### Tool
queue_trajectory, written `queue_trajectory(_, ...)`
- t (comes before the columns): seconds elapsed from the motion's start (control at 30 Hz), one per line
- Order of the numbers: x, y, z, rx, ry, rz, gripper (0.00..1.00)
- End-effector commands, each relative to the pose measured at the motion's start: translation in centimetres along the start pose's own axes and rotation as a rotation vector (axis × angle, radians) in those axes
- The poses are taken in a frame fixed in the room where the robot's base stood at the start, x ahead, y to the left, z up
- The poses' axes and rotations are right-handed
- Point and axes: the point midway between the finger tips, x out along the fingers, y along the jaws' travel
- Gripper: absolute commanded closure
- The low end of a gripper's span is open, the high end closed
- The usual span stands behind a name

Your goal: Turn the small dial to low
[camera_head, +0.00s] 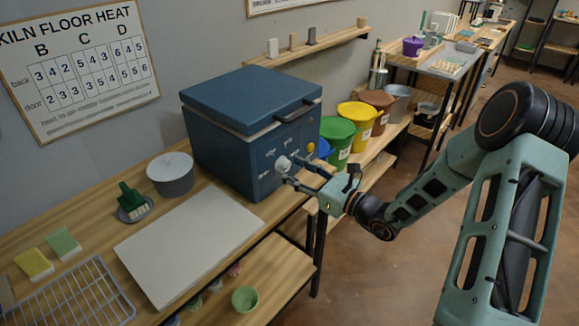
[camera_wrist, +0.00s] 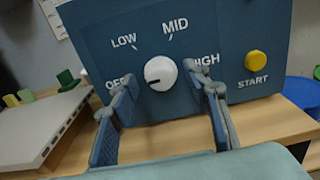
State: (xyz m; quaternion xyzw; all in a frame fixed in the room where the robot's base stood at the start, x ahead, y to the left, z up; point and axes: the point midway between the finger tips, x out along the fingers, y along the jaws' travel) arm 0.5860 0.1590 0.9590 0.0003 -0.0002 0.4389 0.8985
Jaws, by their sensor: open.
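The small white dial (camera_wrist: 160,73) is on the front of the blue kiln (camera_head: 252,140); it also shows in the head view (camera_head: 283,163). Its dark mark points left and slightly down, toward OFF. LOW (camera_wrist: 124,41) is at its upper left, MID above and HIGH at its right. My gripper (camera_wrist: 158,80) is open in front of the dial, one finger on each side. I cannot tell if either finger touches it. In the head view my gripper (camera_head: 294,171) reaches the kiln front from the right.
A yellow START button (camera_wrist: 257,61) is right of the dial. The kiln stands on a wooden bench with a grey lidded pot (camera_head: 171,176) and a pale board (camera_head: 188,246) at its left. Coloured buckets (camera_head: 338,138) stand beyond it at the right. The floor in front is clear.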

Motion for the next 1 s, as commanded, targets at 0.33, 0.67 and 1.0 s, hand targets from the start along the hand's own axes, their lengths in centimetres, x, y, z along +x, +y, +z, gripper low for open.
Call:
queue_trajectory(0.33, 1.6, 0.0, 0.0, 0.0, 0.001, -0.001, 0.56)
queue_trajectory(0.67, 1.6, 0.0, 0.0, 0.0, 0.001, 0.0, 0.78)
queue_trajectory(1.0, 1.7, 0.0, 0.1, 0.001, -0.002, 0.0, 0.97)
